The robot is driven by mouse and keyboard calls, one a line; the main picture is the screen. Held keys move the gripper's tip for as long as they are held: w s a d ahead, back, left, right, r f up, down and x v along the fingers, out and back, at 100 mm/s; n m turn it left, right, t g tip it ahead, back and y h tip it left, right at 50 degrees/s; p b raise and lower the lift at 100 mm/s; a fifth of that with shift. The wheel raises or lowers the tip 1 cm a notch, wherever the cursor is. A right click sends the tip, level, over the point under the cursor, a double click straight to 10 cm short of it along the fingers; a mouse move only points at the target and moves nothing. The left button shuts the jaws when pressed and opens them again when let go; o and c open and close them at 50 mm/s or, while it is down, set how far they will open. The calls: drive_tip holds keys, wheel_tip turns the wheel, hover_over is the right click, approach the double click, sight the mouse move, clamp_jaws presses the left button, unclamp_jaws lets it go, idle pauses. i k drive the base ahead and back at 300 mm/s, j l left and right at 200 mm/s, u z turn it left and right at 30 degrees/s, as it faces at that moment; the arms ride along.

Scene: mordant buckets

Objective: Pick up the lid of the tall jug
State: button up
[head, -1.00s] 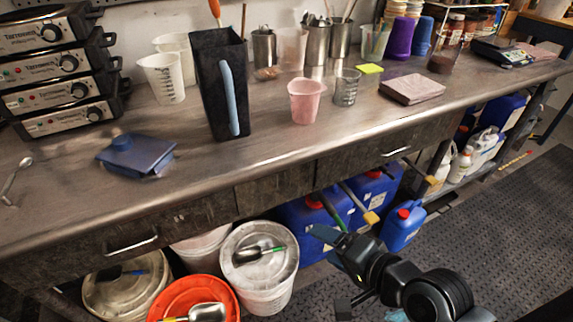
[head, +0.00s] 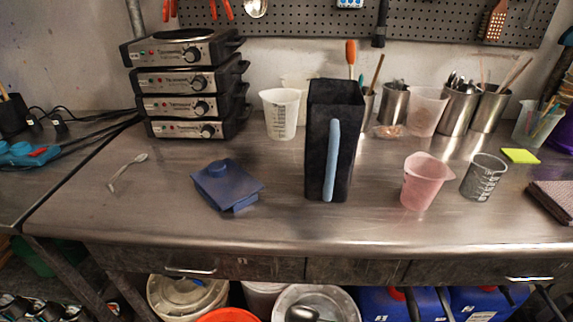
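The tall jug (head: 318,150) is dark, square-sided and upright on the metal bench, with a light blue handle (head: 332,160) on its front. Its top looks open, with no lid on it. My gripper is out of the head view now.
A stack of heaters (head: 186,85) stands behind the lid at the left. A spoon (head: 127,171) lies left of the lid. The bench front (head: 230,240) is clear.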

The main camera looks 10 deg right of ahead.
sight(223, 184)
drive_tip(key=j+z, duration=0.35)
drive_tip(key=j, duration=0.15)
drive_tip(key=j+z, duration=0.35)
drive_tip(key=j, duration=0.15)
drive_tip(key=j+z, duration=0.35)
drive_tip(key=j, duration=0.2)
drive_tip(key=k+j, duration=0.1)
drive_tip(key=j, duration=0.4)
drive_tip(key=k+j, duration=0.1)
drive_tip(key=j, duration=0.4)
drive_tip(key=k+j+z, duration=0.1)
drive_tip(key=j, duration=0.35)
drive_tip(key=k+j, duration=0.1)
drive_tip(key=j, duration=0.4)
